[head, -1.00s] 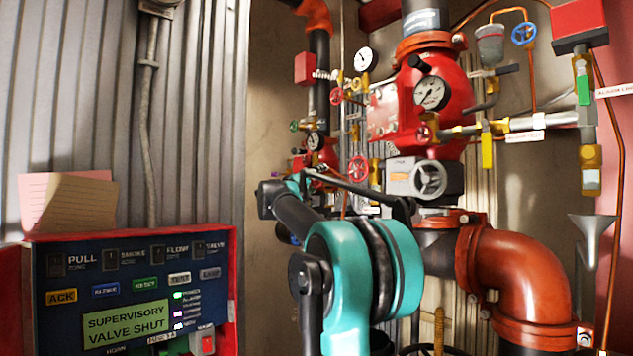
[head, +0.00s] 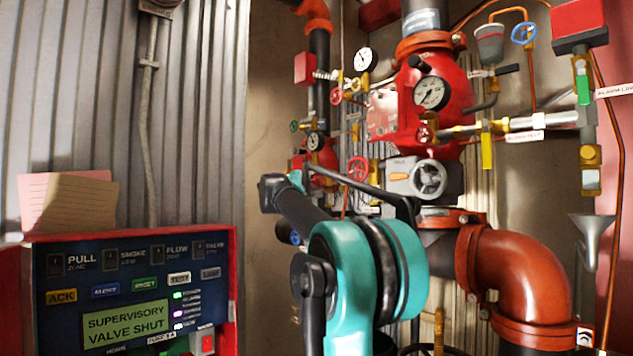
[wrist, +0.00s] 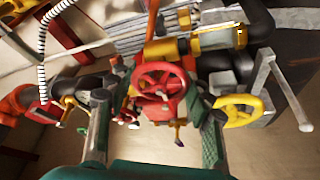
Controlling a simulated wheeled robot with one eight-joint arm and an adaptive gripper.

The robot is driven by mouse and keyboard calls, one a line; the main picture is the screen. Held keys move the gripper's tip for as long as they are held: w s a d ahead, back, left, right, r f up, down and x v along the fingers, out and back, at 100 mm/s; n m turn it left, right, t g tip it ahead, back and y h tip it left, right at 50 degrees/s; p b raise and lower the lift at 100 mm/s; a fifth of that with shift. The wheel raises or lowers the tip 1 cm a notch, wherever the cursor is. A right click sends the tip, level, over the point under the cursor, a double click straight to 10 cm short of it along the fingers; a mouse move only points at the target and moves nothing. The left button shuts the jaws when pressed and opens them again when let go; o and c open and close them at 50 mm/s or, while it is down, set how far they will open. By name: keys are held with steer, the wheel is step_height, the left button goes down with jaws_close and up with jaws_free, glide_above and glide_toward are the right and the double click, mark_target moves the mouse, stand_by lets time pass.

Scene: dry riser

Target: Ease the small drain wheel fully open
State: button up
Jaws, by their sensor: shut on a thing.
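A small red handwheel (wrist: 160,90) sits in the middle of the wrist view, on a valve with brass and red pipework behind it. My gripper (wrist: 156,98) has one finger at each side of this wheel and is shut on it. The fingers are dark green and grey. In the head view my teal and black arm reaches toward the pipework, and the fingers cannot be made out there. A red wheel (head: 357,168) shows just beyond the arm; I cannot tell whether it is the held one.
A yellow handwheel (wrist: 238,110) lies close to the right finger, with a grey lever (wrist: 287,90) beyond. A grey handwheel (head: 430,179) and an orange pipe elbow (head: 520,275) stand right of my arm. An alarm panel (head: 125,300) stands at left, reading "SUPERVISORY VALVE SHUT".

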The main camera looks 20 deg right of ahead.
steer(key=shift+n+y, duration=0.7)
steer(key=shift+n, duration=1.2)
steer(key=o, duration=1.2)
steer(key=shift+a, duration=0.1)
steer(key=v, duration=1.2)
steer(key=shift+r, duration=0.1)
